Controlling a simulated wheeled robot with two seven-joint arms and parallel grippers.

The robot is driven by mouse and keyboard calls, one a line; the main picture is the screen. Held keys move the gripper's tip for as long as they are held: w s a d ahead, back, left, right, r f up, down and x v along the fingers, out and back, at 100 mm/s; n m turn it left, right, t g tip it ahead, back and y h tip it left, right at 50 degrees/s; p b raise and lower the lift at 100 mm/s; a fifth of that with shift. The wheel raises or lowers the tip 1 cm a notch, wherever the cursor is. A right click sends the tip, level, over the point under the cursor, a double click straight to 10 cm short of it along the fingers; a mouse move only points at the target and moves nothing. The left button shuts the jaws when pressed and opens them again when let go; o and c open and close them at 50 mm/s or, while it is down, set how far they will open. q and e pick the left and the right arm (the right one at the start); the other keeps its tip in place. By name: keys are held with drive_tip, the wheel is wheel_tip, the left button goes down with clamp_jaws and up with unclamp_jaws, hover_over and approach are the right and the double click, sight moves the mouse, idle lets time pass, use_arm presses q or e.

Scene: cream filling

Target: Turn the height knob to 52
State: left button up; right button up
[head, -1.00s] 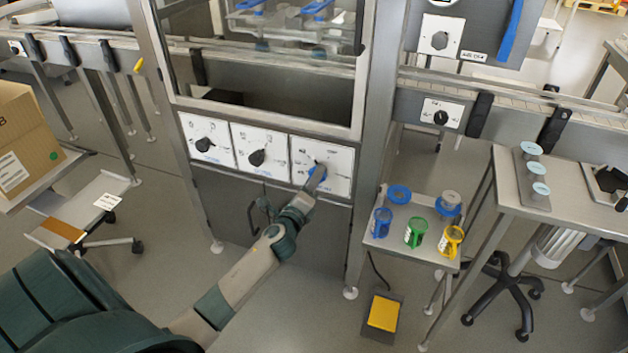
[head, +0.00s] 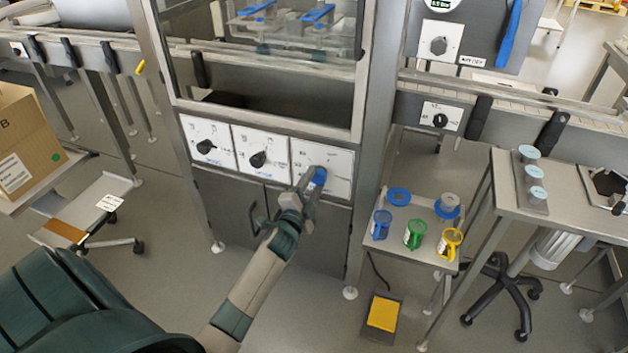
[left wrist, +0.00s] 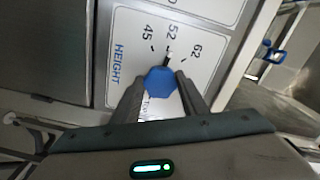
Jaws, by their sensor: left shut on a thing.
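The height knob (head: 319,176) is blue and sits on the right-hand white dial panel (head: 340,162) of the machine front. My left gripper (head: 311,183) is at the knob, coming from below left. In the left wrist view the fingers lie on either side of the blue knob (left wrist: 159,80), shut on it. The panel reads HEIGHT, with marks 45, 52 and 62 visible. The knob's dark pointer tip is at or very near the 52 mark. The lower part of the dial is hidden by the gripper. My right gripper is not in view.
Two panels with black knobs (head: 257,159) (head: 206,147) are to the left of the height panel. A cabinet door handle (head: 254,217) sticks out below. A small table (head: 385,246) with blue, green and yellow items stands to the right. A yellow pedal (head: 383,313) lies on the floor.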

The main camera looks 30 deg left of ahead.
use_arm(q)
drive_tip(key=shift+f+n, duration=0.1)
drive_tip(key=shift+n, duration=0.6)
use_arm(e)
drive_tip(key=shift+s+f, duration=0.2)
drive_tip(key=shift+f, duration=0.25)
use_arm(q)
drive_tip(key=o, duration=1)
drive_tip(key=shift+o, duration=0.2)
drive_tip(key=v, duration=1.7)
drive_tip(key=shift+s, duration=0.2)
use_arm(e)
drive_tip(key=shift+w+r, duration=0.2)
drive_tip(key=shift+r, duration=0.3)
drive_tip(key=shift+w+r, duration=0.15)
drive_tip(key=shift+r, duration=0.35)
